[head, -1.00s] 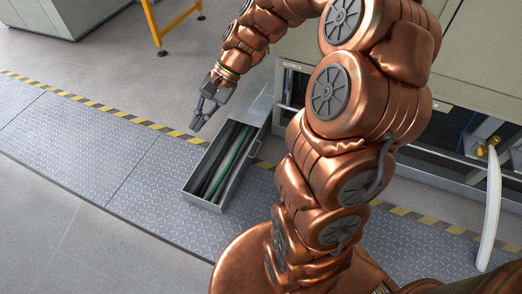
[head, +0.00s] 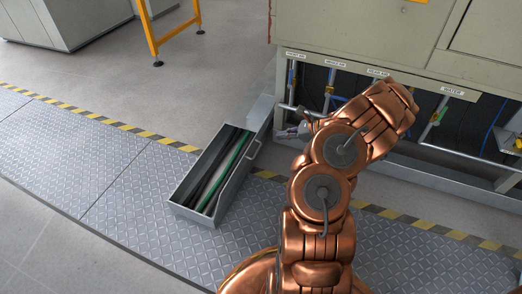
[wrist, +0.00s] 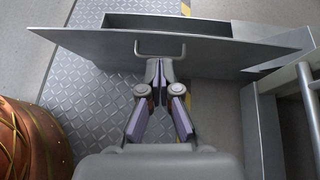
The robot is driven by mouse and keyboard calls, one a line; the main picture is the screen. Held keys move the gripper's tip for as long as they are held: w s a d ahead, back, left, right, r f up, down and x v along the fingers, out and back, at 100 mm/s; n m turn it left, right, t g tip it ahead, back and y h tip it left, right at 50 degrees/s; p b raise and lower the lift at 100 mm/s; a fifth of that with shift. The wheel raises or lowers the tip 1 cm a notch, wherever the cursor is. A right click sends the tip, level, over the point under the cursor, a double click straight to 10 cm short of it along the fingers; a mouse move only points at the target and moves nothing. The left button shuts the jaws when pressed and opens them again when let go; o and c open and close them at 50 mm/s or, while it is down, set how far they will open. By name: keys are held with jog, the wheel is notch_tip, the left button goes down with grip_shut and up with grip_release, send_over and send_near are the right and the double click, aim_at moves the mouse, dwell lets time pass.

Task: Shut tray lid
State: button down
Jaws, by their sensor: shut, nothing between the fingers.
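The grey metal tray (head: 192,214) lies on the floor plating. Its top is open and dark and green hoses show inside. A long grey panel with a wire handle (head: 256,148) runs along its right side; I cannot tell whether this panel is the lid. In the wrist view the panel (wrist: 95,42) spans the picture, with the handle (wrist: 160,54) at its middle. My gripper (wrist: 158,65) is shut and empty, its tips at or just below the handle; contact is unclear. In the head view my gripper (head: 283,133) is right of the tray, partly hidden by my arm.
A furnace cabinet (head: 350,45) with labelled pipes and valves below stands behind my arm. A low grey rail (head: 450,170) runs along its base. A yellow frame (head: 150,38) stands at the back left. The plating (head: 90,165) left of the tray is clear.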

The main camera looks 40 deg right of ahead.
notch_tip(320, 180, down, 4)
jog(key=s+d+m, duration=0.1)
jog(key=s+d, duration=0.1)
jog(key=d, duration=0.1)
jog(key=w+r+b+x, duration=0.1)
jog(key=r+b+x, duration=0.1)
jog(key=b+x, duration=0.5)
jog(key=shift+w+a+f+h, duration=0.4)
jog(key=shift+w+a+f, duration=1.05)
jog(key=shift+w, duration=1.1)
jog(key=shift+a+r+p, duration=0.15)
jog(key=shift+r+p, duration=0.2)
jog(key=shift+p, duration=0.05)
